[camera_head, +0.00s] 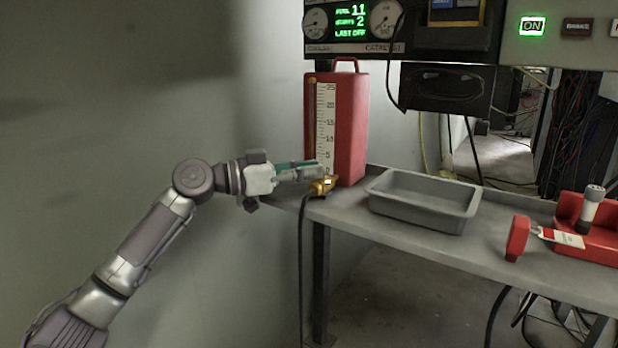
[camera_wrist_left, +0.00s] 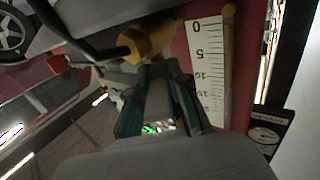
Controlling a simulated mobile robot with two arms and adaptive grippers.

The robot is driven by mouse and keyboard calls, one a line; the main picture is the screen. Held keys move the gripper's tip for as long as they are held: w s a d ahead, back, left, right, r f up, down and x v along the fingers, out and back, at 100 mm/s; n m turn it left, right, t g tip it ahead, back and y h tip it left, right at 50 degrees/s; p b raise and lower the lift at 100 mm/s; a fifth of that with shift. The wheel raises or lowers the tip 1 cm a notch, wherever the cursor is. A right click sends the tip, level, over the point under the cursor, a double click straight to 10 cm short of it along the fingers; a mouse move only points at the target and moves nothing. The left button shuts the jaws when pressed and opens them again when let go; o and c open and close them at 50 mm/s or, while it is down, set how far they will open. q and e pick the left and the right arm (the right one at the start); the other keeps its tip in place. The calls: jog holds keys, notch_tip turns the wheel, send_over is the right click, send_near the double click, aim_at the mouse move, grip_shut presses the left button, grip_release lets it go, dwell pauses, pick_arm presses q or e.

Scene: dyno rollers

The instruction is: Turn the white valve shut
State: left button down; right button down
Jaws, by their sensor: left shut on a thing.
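The red canister (camera_head: 350,125) stands upright on the bench with a white scale on its front. A brass tap (camera_head: 318,188) sits low at its front, with the small white valve (camera_head: 327,181) on it. My left gripper (camera_head: 322,172) reaches in from the left, its fingers at the tap and shut on the white valve. In the left wrist view the gripper's teal-sided fingers (camera_wrist_left: 155,75) close just below the brass tap (camera_wrist_left: 150,40). The fingers hide most of the valve, so its angle cannot be told. My right gripper is not in view.
A grey tray (camera_head: 420,203) lies right of the canister. A red holder (camera_head: 590,235) and a red-handled item (camera_head: 518,238) are further right. A black hose (camera_head: 302,240) hangs from the tap over the bench edge. A gauge panel (camera_head: 350,22) is above; a wall is at left.

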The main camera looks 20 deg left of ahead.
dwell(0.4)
pick_arm(q)
jog(key=c, duration=1.1)
grip_release()
jog(key=shift+o, duration=0.2)
jog(key=shift+a, duration=0.1)
jog(key=v, duration=0.7)
jog(key=shift+a, duration=0.2)
